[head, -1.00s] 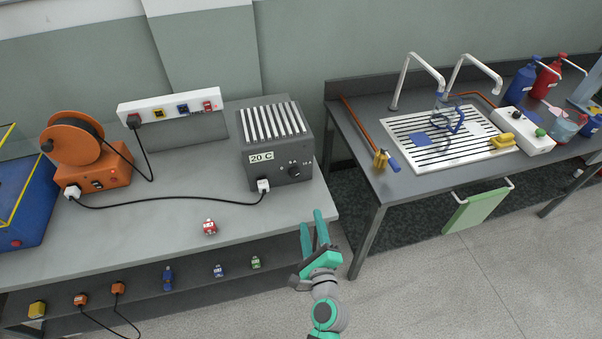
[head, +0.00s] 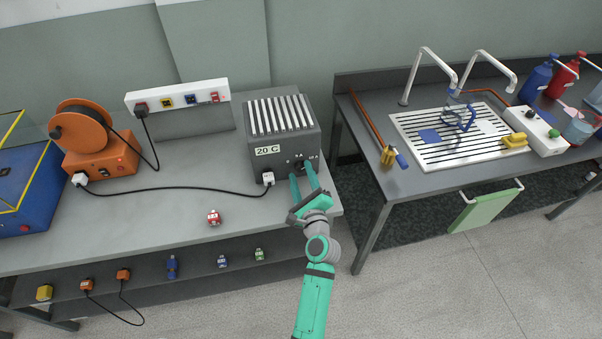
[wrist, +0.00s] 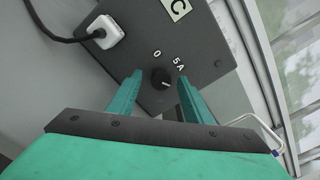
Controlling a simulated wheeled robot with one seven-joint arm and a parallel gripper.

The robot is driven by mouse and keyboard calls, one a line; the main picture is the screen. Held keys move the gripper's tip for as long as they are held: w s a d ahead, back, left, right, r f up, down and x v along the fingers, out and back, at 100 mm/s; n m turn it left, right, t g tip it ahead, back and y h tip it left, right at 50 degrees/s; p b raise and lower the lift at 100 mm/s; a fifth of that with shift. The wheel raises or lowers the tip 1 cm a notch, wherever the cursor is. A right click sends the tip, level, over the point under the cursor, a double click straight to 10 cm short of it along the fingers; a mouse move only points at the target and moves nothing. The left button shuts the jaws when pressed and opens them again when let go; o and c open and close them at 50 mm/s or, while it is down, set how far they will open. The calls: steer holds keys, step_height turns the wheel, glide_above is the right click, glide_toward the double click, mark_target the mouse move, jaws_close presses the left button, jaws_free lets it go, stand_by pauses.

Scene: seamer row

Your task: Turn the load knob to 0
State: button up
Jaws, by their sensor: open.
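The load box (head: 272,128) is dark grey with a slatted top and a "20 C" label, and stands at the right end of the left bench. Its black load knob (wrist: 161,79) shows in the wrist view, with the marks "0" and "5A" beyond it on the panel. A light pointer line on the knob points away from the "0", towards the lower right. My gripper (head: 302,172) is open at the box's front. In the wrist view its two teal fingers (wrist: 156,92) lie on either side of the knob, with gaps showing. In the head view the fingers partly hide the knob.
A white plug (head: 268,178) with a black cable sits in the box front, just left of my gripper. A small red plug (head: 214,217) lies on the bench. An orange cable reel (head: 100,145) stands left. A sink bench (head: 372,170) stands right across a gap.

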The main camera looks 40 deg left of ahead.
steer(key=shift+w+a, duration=0.2)
steer(key=shift+w, duration=0.25)
steer(key=shift+s, duration=0.1)
steer(key=c, duration=1.1)
steer(key=shift+o, duration=0.2)
